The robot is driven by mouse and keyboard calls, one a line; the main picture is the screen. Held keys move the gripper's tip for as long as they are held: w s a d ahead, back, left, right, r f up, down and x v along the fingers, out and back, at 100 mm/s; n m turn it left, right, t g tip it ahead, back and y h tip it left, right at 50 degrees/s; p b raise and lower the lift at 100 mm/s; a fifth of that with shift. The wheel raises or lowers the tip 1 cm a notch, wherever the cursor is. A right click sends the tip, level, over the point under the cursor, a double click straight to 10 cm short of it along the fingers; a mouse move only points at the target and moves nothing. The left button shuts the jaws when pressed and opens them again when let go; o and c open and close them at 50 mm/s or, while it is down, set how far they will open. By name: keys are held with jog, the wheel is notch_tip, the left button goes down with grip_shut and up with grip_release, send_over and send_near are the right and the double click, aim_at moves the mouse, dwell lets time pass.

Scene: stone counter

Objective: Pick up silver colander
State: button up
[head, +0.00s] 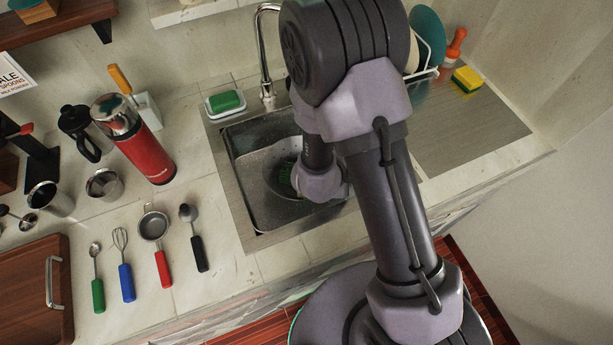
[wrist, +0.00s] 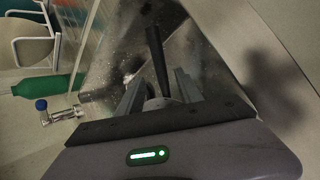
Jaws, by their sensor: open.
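A round grey metal bowl shape (head: 276,182), likely the silver colander, sits in the sink with something green showing in it. My arm hides its right part. A small sieve with a red handle (head: 153,228) also lies on the counter at the left. My gripper (wrist: 158,88) is open in the wrist view, its two fingers reaching into the sink. A dark upright bar (wrist: 157,58) and a rounded grey piece (wrist: 160,103) show between and beyond the fingers. I cannot tell whether they belong to the colander or touch the fingers. In the head view my arm hides the fingers.
The sink (head: 240,165) has a tap (head: 262,50) behind it and a green sponge (head: 225,101) on a dish at its back left. A red flask (head: 140,140) and several utensils stand or lie to the left. A dish rack (head: 424,74) and yellow sponge (head: 466,80) are at the right.

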jog(key=b+x, duration=0.1)
jog(key=x, duration=0.3)
jog(key=b+x, duration=0.1)
jog(key=x, duration=0.1)
jog(key=b+x, duration=0.2)
jog(key=shift+s+d+f+b, duration=0.15)
jog(key=shift+s+f+b, duration=0.05)
jog(key=shift+f+b, duration=0.1)
jog(key=shift+w+d+f, duration=0.1)
jog(key=shift+w+d, duration=0.05)
jog(key=shift+w, duration=0.1)
jog(key=shift+c, duration=0.4)
grip_shut()
